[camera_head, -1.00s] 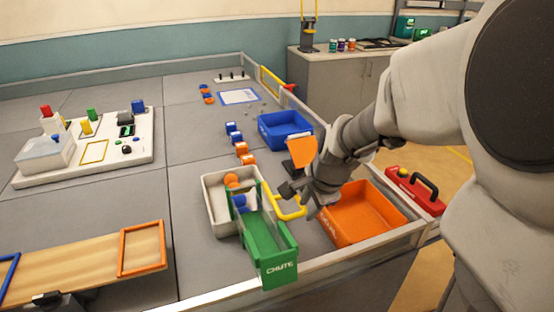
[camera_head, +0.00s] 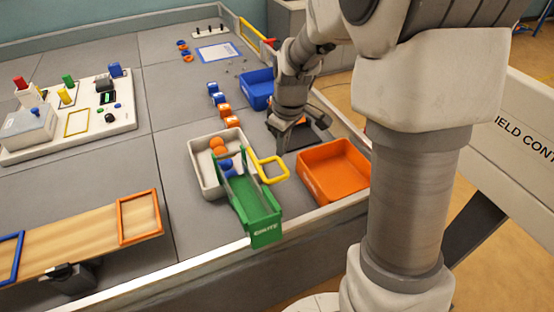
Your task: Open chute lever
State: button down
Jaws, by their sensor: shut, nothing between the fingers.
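The green chute (camera_head: 258,215) slopes down toward the near table edge, its label facing me. Its lever is a yellow loop (camera_head: 285,178) sticking out to the right of the chute's upper part. Whether the fingertips touch the loop I cannot tell.
An orange bin (camera_head: 335,170) stands close to the right of the loop. A blue bin (camera_head: 257,88) is behind my gripper, partly hidden by my arm. The table left of the grey bin is clear.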

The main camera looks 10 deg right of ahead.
aim_at(279, 179)
jog(key=w+f+n, duration=0.1)
jog(key=f+n, duration=0.3)
jog(key=w+f+n+g+p, duration=0.1)
jog(key=f+n, duration=0.6)
jog(key=n, duration=0.1)
jog(key=shift+w+a+f+p, duration=0.15)
jog(key=shift+w+f+p, duration=0.25)
jog(key=shift+f, duration=0.15)
jog(key=f+b, duration=0.1)
jog(key=b, duration=0.2)
jog(key=shift+s+f+t, duration=0.1)
jog(key=shift+f+t, duration=0.2)
jog(key=shift+f, duration=0.1)
notch_tip(279, 179, down, 3)
jog(key=t+b, duration=0.1)
jog(key=b, duration=0.4)
jog(key=shift+r+t, duration=0.2)
jog(key=shift+t, duration=0.2)
jog(key=shift+f+b, duration=0.8)
jog(key=shift+b, duration=0.25)
